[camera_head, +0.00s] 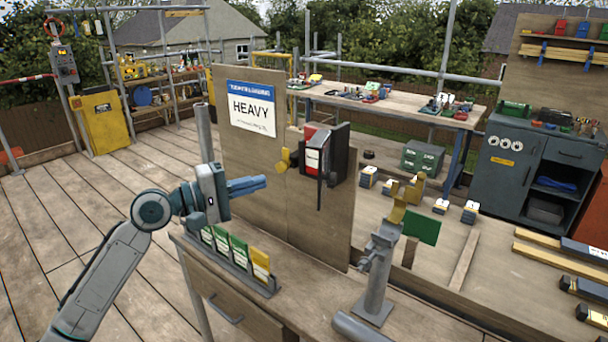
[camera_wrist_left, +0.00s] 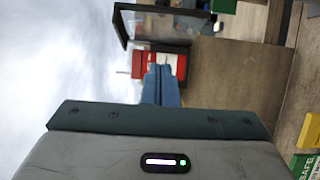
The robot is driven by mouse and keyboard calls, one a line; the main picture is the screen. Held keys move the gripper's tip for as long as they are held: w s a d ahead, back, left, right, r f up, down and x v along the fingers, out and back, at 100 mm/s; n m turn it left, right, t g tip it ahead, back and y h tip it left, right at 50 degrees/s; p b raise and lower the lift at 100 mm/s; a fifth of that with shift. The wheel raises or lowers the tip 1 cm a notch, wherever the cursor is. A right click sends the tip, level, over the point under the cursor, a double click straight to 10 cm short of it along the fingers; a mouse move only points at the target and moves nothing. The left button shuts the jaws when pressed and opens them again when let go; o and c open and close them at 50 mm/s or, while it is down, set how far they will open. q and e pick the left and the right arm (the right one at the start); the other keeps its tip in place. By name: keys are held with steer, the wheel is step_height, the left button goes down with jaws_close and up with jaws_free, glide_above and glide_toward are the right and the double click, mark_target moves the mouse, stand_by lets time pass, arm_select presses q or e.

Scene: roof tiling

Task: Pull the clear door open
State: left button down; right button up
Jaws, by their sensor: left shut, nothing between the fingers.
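A small red box with a white label (camera_head: 312,158) is mounted on the upright wooden board. A dark-framed door (camera_head: 339,152) stands at its right side. In the left wrist view the dark frame with a see-through pane (camera_wrist_left: 165,24) is seen at the top, beside the red box (camera_wrist_left: 174,66). I cannot tell how far the door is ajar. My left gripper (camera_head: 264,182) is shut and empty, left of and a little below the box, apart from it. Its blue fingers (camera_wrist_left: 161,86) point at the red box in the wrist view. My right gripper is not in view.
The board with a HEAVY sign (camera_head: 252,108) rises behind the left gripper. A rack of coloured cards (camera_head: 236,257) sits on the bench below. A metal stand with a yellow clamp and green plate (camera_head: 378,275) stands to the right. Air before the box is free.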

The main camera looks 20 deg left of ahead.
arm_select(q)
steer(key=p, duration=0.3)
glide_toward(325, 170)
steer(key=w, duration=0.3)
steer(key=d, duration=0.1)
steer(key=d+p, duration=0.1)
steer(key=d, duration=0.1)
steer(key=shift+d+f, duration=0.2)
steer(key=shift+d, duration=0.15)
steer(key=shift+p, duration=0.3)
